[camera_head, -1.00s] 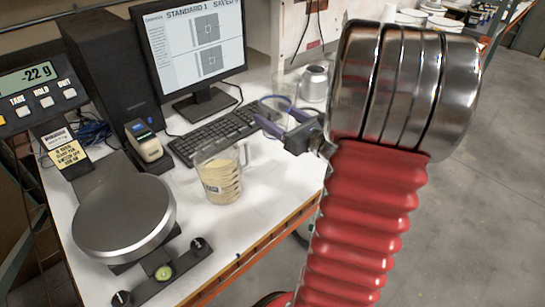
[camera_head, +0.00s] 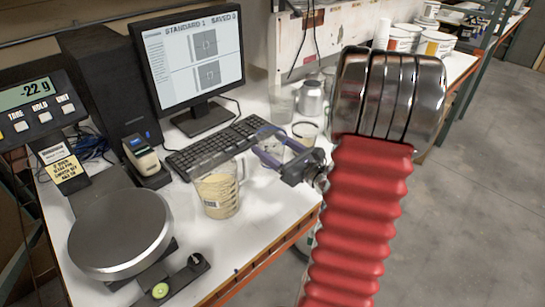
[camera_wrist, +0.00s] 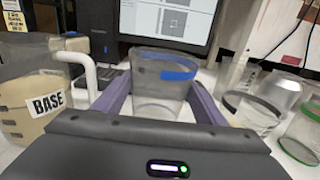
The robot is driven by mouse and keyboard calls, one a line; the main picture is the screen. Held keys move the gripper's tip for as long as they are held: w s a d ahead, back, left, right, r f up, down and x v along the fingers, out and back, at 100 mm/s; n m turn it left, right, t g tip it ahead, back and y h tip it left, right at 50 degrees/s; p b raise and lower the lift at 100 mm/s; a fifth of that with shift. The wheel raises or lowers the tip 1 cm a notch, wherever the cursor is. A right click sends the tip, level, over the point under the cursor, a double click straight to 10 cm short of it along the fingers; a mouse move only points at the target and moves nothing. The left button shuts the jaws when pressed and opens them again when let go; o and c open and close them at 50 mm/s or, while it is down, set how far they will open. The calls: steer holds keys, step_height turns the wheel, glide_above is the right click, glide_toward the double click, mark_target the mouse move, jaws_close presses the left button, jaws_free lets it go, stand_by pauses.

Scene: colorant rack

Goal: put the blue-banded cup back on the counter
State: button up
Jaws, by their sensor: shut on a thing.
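The blue-banded cup (camera_wrist: 165,80) is a clear cup with a blue band near its rim. In the wrist view it stands upright between the two purple fingers of my gripper (camera_wrist: 160,100), which is shut on it. In the head view my gripper (camera_head: 270,146) is over the white counter (camera_head: 255,215), to the right of the jug, and the cup is hard to make out there. The cup's base is hidden by the gripper body, so I cannot tell whether it touches the counter.
A jug labelled BASE (camera_head: 218,190) stands close left of my gripper. A black-banded cup (camera_wrist: 252,113), a green-banded cup (camera_wrist: 300,140) and a metal pot (camera_head: 310,98) are to the right. The keyboard (camera_head: 212,147) lies behind. The scale (camera_head: 120,232) has an empty pan and reads -22 g.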

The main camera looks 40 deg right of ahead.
steer(key=shift+f, duration=2.05)
steer(key=shift+f, duration=0.15)
steer(key=o, duration=1.1)
steer(key=shift+s+d, duration=0.15)
steer(key=shift+s, duration=5.85)
steer(key=shift+s, duration=0.1)
